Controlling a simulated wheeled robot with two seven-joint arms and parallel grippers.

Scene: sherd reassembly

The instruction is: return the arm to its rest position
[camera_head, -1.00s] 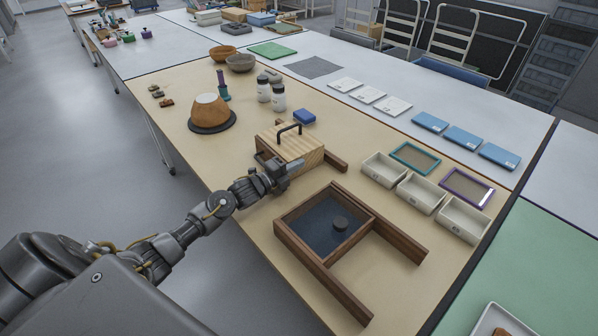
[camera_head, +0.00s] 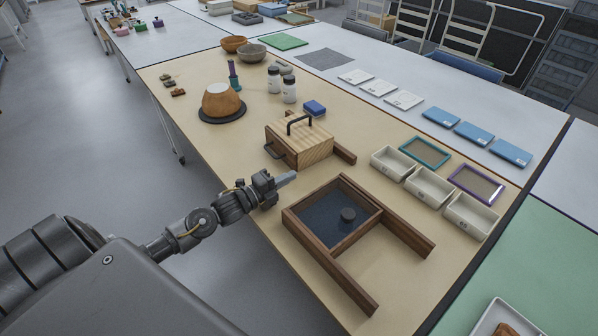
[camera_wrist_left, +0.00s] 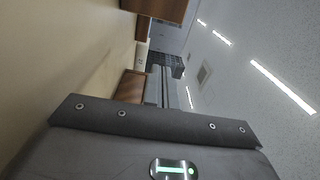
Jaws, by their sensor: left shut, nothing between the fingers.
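My left gripper (camera_head: 286,179) is shut and empty. It is held near the table's front edge, in front of the wooden box and left of the dark-lined tray. My left arm (camera_head: 200,222) comes in from the lower left of the head view. The left wrist view shows the gripper's grey housing (camera_wrist_left: 160,145) with a green light, the tan tabletop (camera_wrist_left: 70,60) on its left side and the ceiling on the right. My right gripper is not in view.
A wooden box (camera_head: 310,150) with a black handle stands just beyond the gripper. A wooden-framed tray (camera_head: 318,240) holding a dark round piece lies to the right. A reassembled bowl (camera_head: 221,99) sits on a dark disc farther back. Open floor (camera_head: 90,150) lies left of the table.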

